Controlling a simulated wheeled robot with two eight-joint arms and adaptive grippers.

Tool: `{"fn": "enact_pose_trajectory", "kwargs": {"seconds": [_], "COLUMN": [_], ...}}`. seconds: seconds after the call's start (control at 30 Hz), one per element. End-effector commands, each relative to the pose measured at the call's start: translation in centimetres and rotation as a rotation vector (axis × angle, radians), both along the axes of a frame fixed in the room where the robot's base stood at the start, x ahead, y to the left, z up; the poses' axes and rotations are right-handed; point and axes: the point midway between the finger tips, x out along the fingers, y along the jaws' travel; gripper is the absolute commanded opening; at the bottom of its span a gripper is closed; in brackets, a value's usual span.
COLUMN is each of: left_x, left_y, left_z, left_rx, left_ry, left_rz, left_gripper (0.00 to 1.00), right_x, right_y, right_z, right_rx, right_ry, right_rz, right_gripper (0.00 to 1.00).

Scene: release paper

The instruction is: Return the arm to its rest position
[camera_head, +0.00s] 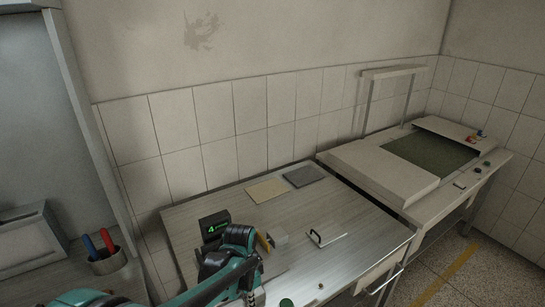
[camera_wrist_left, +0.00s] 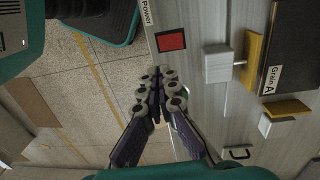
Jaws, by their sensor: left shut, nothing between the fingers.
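My left arm (camera_head: 228,275) comes in from the lower left over the near part of the metal table (camera_head: 190,225). Its gripper cannot be made out in the head view. In the left wrist view my left gripper (camera_wrist_left: 156,76) is shut and empty, its fingertips together. It is over the table's edge, beside a red square (camera_wrist_left: 171,40) next to a "Power" label. The floor shows on the left of the fingers. My right gripper is in neither view.
A display with a green digit (camera_head: 214,225), a yellowish pad (camera_head: 267,190), a grey pad (camera_head: 304,176) and a plate with a black handle (camera_head: 327,238) are on the table. A cup with red and blue handles (camera_head: 108,260) stands left. A bench machine (camera_head: 380,172) stands right.

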Motion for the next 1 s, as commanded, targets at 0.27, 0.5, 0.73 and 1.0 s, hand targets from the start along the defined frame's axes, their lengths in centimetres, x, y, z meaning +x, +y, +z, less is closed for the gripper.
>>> {"fn": "enact_pose_trajectory", "kwargs": {"seconds": [0.27,0.5,0.73,1.0], "left_x": [-2.8,-6.7,-9.9,-10.9], "left_y": [3.1,6.3,8.6,9.4], "left_z": [1.9,2.5,1.4,0.9], "left_rx": [-0.019,-0.087,-0.178,-0.229], "left_ry": [-0.17,-0.376,-0.537,-0.605], "left_rz": [0.269,0.593,0.845,0.951], "left_gripper": [0.0,0.0,0.0,0.0], "right_x": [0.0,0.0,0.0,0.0], "right_y": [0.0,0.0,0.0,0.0], "right_z": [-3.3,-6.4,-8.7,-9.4], "right_rx": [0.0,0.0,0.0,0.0], "right_ry": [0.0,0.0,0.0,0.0], "right_rz": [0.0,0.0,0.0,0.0], "right_gripper": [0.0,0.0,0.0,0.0]}}
